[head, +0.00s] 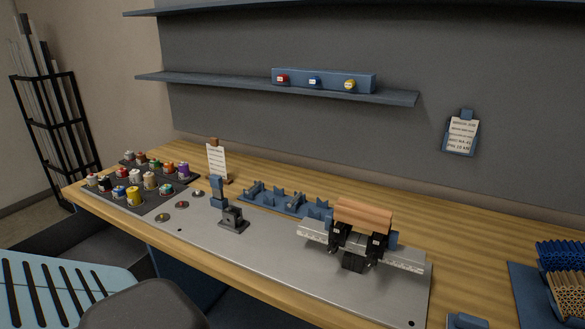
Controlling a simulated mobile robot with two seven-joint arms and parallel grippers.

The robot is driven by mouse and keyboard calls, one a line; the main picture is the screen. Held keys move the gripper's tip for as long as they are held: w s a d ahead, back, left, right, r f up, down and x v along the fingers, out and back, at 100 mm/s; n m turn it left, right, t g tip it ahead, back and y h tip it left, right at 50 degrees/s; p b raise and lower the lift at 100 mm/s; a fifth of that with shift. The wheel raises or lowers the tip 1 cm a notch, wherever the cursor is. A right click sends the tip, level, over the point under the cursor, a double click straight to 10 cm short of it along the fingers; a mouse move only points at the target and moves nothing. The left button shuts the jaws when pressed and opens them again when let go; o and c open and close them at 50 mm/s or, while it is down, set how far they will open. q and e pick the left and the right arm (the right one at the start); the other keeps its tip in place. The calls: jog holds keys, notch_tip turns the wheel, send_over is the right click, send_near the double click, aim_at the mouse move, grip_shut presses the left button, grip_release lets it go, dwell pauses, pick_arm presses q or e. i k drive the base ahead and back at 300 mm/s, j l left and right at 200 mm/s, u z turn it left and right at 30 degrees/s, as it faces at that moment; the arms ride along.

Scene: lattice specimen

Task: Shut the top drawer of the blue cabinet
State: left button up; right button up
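Neither of my grippers is in view. Dark blue panels (185,283) show under the front edge of the workbench at the lower left. They may be part of the blue cabinet, but the bench top and a dark grey rounded shape in front hide most of it. I cannot make out a top drawer or tell how far open it is.
A wooden workbench (480,245) carries a metal plate (290,265) with a clamp fixture (355,240) and several spools (135,195). A light blue slotted panel (70,290) fills the lower left. A black rack (55,125) stands far left.

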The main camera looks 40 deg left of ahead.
aim_at(83, 236)
jog(key=u, duration=2.95)
jog(key=i+j, duration=0.4)
jog(key=j, duration=0.25)
jog(key=i+z, duration=0.1)
jog(key=z, duration=0.3)
jog(key=j+z, duration=0.15)
jog(key=z, duration=0.2)
jog(key=i+j+z, duration=0.1)
jog(key=z, duration=0.3)
